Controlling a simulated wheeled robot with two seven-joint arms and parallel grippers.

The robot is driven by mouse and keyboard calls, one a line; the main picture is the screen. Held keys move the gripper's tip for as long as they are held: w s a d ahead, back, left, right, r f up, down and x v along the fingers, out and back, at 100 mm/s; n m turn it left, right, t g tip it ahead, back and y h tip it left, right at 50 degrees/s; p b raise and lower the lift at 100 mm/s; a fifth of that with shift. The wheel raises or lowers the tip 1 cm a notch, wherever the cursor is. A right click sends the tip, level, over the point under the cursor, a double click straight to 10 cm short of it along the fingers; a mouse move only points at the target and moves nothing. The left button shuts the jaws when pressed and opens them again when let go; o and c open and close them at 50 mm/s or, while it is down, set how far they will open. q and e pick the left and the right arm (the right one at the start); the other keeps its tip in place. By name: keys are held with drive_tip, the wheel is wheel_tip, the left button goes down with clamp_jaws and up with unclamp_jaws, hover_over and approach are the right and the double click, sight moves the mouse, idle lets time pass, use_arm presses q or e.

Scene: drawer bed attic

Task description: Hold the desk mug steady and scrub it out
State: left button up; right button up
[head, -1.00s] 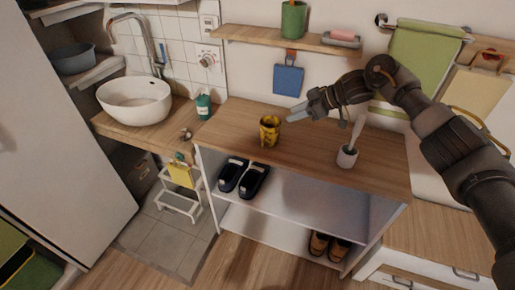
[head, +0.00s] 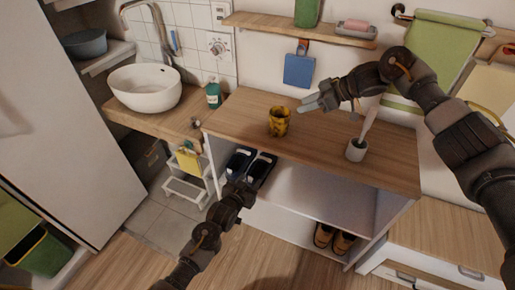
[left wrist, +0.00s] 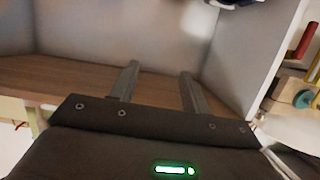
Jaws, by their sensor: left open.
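The yellow mug (head: 279,121) stands upright on the wooden top of the shelf unit (head: 320,135). A white-handled brush (head: 369,124) stands in a small white holder (head: 356,151) to its right. My right gripper (head: 305,104) is just right of the mug, above the top, empty, with its fingers apart. My left gripper (head: 242,187) is low in front of the unit, below the mug and near the dark shoes. In the left wrist view its two fingers (left wrist: 158,82) are spread with nothing between them. The mug's inside is too small to make out.
Dark shoes (head: 250,166) sit on the unit's inner shelf and brown shoes (head: 334,238) below. A white basin (head: 146,91) and green bottle (head: 213,95) are at left. A wall shelf (head: 290,28) hangs above. The top between mug and brush holder is clear.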

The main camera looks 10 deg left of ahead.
use_arm(q)
wheel_tip(320, 180, up, 9)
drive_tip(key=w+d+t, duration=0.1)
drive_tip(key=d+t, duration=0.1)
drive_tip(key=t+h, duration=0.1)
drive_tip(key=h, duration=0.1)
approach(271, 129)
drive_tip(key=x, duration=1)
drive_tip(key=shift+w+d, duration=0.2)
drive_tip(key=shift+w, duration=0.15)
drive_tip(key=shift+c, duration=0.2)
clamp_jaws()
